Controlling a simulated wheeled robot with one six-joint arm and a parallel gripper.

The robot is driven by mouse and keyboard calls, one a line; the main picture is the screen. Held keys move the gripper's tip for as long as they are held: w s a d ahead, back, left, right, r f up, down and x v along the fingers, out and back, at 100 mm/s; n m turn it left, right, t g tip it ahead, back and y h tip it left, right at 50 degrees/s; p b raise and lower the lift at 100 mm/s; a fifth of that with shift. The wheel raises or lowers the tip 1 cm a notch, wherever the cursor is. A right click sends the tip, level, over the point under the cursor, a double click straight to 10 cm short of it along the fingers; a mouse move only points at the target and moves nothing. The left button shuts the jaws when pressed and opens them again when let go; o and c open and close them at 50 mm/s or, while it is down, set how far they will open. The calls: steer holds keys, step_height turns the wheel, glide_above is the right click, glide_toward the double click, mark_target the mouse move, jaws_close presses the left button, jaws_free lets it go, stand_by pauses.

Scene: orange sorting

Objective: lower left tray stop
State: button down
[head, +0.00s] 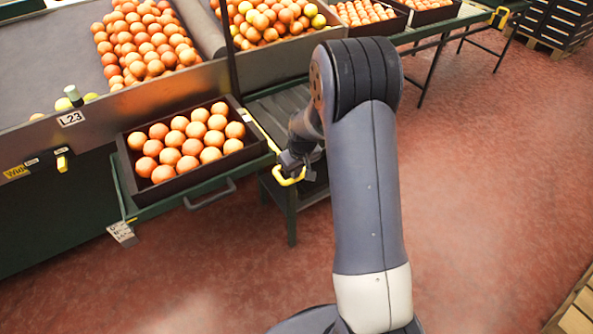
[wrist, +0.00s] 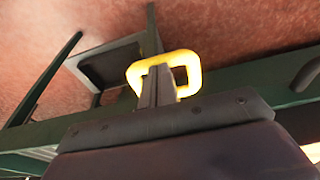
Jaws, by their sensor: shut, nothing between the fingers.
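The tray stop appears as a yellow loop handle (head: 290,178) at the front right corner of the green stand holding the orange tray. In the wrist view the yellow loop (wrist: 188,56) is close and near the middle. My gripper (wrist: 158,82) is shut, its dark fingers pointing at the loop and overlapping its opening. I cannot tell whether they touch it or pass into it. In the head view my gripper (head: 291,163) is at the loop, partly hidden by my own arm. The tray (head: 183,174) is full of oranges.
A green rail and stand (head: 291,222) are beside the loop. A grey handle (head: 210,195) sits below the tray. The sorting bench (head: 130,105) with many oranges is behind. Red floor (head: 480,180) on the right is clear; a wooden pallet (head: 580,310) is at lower right.

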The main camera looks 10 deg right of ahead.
steer(key=shift+s+f, duration=0.15)
steer(key=shift+f, duration=0.15)
steer(key=r+p, duration=0.1)
steer(key=r, duration=0.1)
steer(key=w+r+p, duration=0.1)
steer(key=r+p, duration=0.1)
steer(key=r, duration=0.1)
steer(key=shift+a, duration=0.15)
steer(key=v, duration=0.9)
steer(key=shift+r+p, duration=0.25)
steer(key=shift+p, duration=0.05)
steer(key=x, duration=0.4)
steer(key=b+x, duration=0.1)
steer(key=x, duration=0.3)
steer(key=b+x, duration=0.1)
steer(key=x, duration=0.3)
steer(key=shift+s+d+f, duration=0.2)
steer(key=shift+s, duration=0.15)
steer(key=shift+s+f+b, duration=0.2)
steer(key=shift+f+b, duration=0.4)
steer(key=shift+f, duration=0.15)
steer(key=shift+d, duration=0.1)
